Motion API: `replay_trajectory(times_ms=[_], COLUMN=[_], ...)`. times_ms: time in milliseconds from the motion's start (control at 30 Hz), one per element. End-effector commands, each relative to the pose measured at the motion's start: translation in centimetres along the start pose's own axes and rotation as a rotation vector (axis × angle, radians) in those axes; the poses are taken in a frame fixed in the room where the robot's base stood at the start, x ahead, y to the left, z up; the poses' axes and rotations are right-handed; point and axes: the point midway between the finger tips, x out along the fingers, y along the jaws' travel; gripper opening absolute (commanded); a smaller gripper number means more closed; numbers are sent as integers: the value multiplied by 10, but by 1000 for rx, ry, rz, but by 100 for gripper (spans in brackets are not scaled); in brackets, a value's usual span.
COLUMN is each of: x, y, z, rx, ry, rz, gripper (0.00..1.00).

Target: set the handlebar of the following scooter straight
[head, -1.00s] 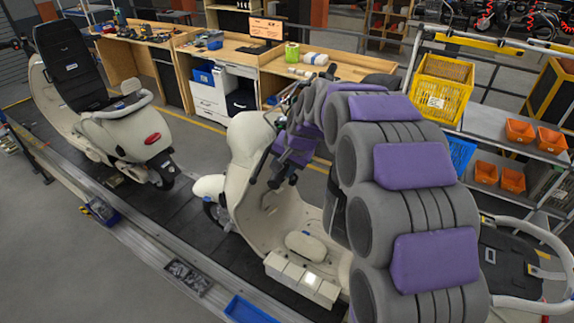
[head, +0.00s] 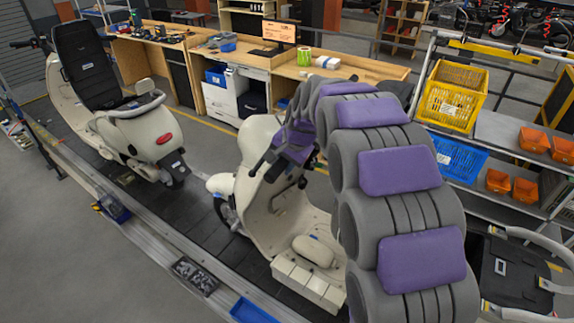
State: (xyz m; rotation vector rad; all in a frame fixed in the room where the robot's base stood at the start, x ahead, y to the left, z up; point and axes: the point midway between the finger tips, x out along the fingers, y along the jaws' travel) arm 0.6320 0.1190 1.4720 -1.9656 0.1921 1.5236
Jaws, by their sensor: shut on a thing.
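The following scooter (head: 257,200) is cream and stands upright on the conveyor (head: 190,215), right of centre. The scooter ahead (head: 130,130) stands farther left with a black seat. The following scooter's handlebar (head: 263,162) shows as dark parts behind the front shield, looking turned to one side; much of it is hidden by my arm. My gripper (head: 279,165) is down at the handlebar, at the end of my grey and purple arm, and is shut on it. The fingertips are small and partly hidden, so the exact spot of the grip cannot be seen.
Wooden workbenches (head: 350,68) line the back. A rack with a yellow crate (head: 452,95), a blue crate (head: 459,160) and orange bins (head: 524,190) stands at the right. A blue tray (head: 250,311) lies by the conveyor's near edge. The floor at lower left is clear.

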Motion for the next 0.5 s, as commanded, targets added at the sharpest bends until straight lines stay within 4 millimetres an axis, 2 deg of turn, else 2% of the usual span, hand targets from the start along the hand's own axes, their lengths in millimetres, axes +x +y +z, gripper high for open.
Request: replay_trajectory(times_ms=[33, 200, 500], x=[-3, -3, -3], y=[-7, -16, -20], z=[-2, -3, -2], rx=[8, 48, 65], ry=[8, 4, -1], rz=[-8, -5, -1], gripper=[7, 7, 7])
